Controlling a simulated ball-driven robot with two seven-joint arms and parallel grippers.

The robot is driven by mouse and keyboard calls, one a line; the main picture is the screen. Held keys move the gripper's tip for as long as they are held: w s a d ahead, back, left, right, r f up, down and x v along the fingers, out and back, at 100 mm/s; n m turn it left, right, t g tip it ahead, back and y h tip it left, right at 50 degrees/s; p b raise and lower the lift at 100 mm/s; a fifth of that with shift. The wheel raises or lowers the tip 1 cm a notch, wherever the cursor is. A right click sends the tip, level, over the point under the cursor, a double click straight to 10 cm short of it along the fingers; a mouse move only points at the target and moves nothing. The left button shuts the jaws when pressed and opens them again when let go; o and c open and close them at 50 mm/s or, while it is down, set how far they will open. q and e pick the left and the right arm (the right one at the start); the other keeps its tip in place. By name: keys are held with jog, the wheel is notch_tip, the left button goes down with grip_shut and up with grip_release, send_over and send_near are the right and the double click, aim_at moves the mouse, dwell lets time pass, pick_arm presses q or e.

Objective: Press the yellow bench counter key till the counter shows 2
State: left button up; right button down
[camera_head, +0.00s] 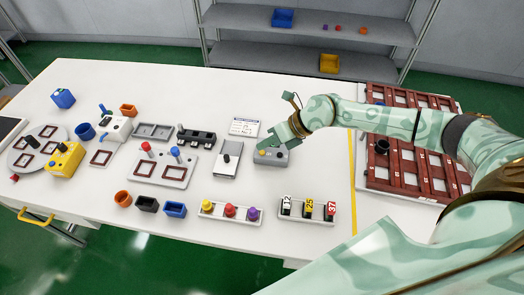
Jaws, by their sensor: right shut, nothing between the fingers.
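The bench counter is a small grey box (272,158) on the white table, a little right of the middle. Its yellow key (262,153) shows on the left part of its top. My right gripper (277,141) is shut and empty at the counter's back edge, above or just behind the key. I cannot tell whether the fingertips touch the box. The counter's digits are too small to read. My left gripper is out of view.
Left of the counter stands a grey block with a black lever (227,160). A white card (244,127) lies behind. In front are a tray of colored knobs (229,218) and numbered blocks (308,217). A brown slotted rack (408,184) stands right of the yellow line (352,185).

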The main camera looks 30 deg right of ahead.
dwell(0.8)
jog(key=shift+f, duration=0.4)
jog(key=shift+f+b, duration=0.3)
jog(key=shift+f, duration=0.1)
dwell(0.5)
jog(key=shift+r, duration=0.1)
jog(key=shift+r+p, duration=0.7)
jog(key=shift+p, duration=0.1)
notch_tip(320, 180, up, 5)
jog(key=p, duration=0.4)
jog(key=shift+r+p, duration=0.1)
jog(key=shift+p, duration=0.2)
